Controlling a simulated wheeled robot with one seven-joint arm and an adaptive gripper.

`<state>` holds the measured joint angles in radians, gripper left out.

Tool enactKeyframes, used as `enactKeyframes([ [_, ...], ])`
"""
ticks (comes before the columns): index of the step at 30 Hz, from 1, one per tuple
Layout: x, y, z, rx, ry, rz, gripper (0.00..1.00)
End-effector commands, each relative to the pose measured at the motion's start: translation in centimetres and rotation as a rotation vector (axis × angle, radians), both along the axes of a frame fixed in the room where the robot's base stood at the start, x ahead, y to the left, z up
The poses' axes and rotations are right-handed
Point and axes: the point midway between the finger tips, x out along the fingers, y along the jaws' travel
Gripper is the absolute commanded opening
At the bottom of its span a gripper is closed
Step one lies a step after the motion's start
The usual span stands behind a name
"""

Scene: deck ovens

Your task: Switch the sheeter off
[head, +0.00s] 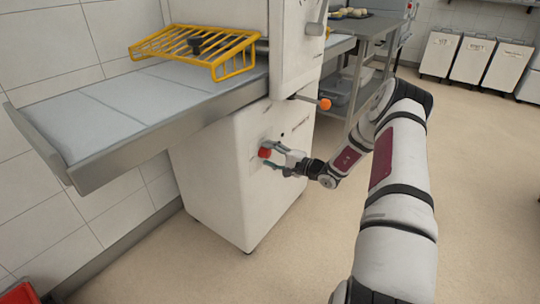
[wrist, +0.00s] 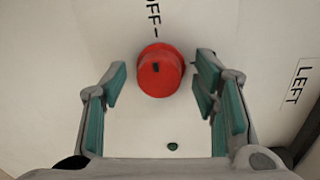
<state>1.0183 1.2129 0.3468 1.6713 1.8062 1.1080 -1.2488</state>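The sheeter (head: 225,175) is a white machine with a long grey belt table. A round red knob (head: 264,153) sits on its front panel. In the wrist view the red knob (wrist: 170,80) has a small dark mark on its face and a printed "OFF" line (wrist: 153,20) just above it. My gripper (head: 279,160) is at the panel, pointing at the knob. In the wrist view my gripper (wrist: 160,82) is open, its green-padded fingers apart to the left and right of the knob with gaps showing. A small dark green button (wrist: 173,146) lies below the knob.
A lever with an orange ball (head: 324,104) sticks out above my gripper. A yellow guard (head: 195,46) stands over the belt (head: 130,105), which overhangs left. A steel table (head: 372,27) stands behind. White bins (head: 472,60) line the far wall. The right floor is open.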

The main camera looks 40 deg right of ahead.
Motion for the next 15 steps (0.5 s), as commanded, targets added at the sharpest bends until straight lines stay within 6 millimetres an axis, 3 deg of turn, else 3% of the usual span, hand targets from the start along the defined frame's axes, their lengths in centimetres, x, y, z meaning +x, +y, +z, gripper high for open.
enactKeyframes([
  [8,-0.4,-0.2,0.0,0.001,0.000,-0.001,0.54],
  [15,-3.8,-1.5,0.3,0.000,0.002,-0.004,0.54],
])
